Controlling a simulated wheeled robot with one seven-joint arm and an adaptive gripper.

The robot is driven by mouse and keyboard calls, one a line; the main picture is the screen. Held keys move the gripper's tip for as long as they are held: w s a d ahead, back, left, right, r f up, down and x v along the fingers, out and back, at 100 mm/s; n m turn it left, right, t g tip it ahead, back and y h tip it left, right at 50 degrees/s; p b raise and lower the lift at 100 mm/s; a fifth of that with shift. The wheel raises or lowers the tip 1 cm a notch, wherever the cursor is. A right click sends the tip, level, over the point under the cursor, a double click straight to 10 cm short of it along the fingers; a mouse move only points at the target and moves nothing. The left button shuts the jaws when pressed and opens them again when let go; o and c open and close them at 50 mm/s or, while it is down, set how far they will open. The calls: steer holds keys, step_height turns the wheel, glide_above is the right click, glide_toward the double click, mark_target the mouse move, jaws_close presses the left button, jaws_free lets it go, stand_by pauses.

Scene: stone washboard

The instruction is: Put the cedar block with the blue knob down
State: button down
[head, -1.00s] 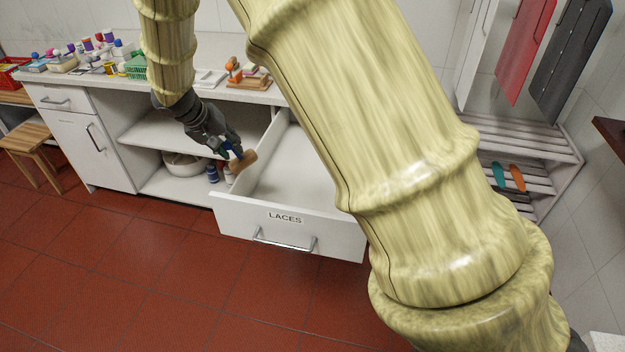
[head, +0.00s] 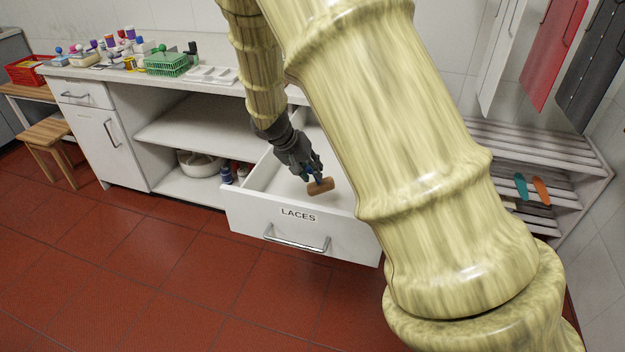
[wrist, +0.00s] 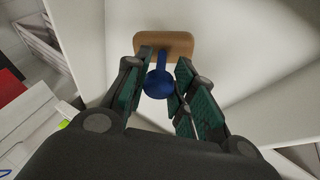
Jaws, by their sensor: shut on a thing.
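The cedar block (head: 320,187) is a small brown block with a blue knob, and it is in my gripper (head: 313,171) over the open drawer labelled LACES (head: 298,216). In the wrist view the block (wrist: 178,46) lies beyond the fingertips, with its blue knob (wrist: 159,82) between the two green-padded fingers of my gripper (wrist: 163,85). My gripper is shut on the knob. The white drawer inside lies below and around the block; I cannot tell whether the block touches the drawer floor.
The drawer's front wall and handle (head: 296,240) stick out over the red tiled floor. Bottles (head: 227,175) and a white bowl (head: 197,163) stand on the shelf left of it. The counter holds a green basket (head: 166,63) and several small items.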

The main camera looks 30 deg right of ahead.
mark_target(314, 184)
steer(key=shift+f, duration=2)
steer(key=shift+f, duration=0.2)
steer(key=c, duration=1.2)
jaws_free()
steer(key=shift+r, duration=0.15)
steer(key=v, duration=1.2)
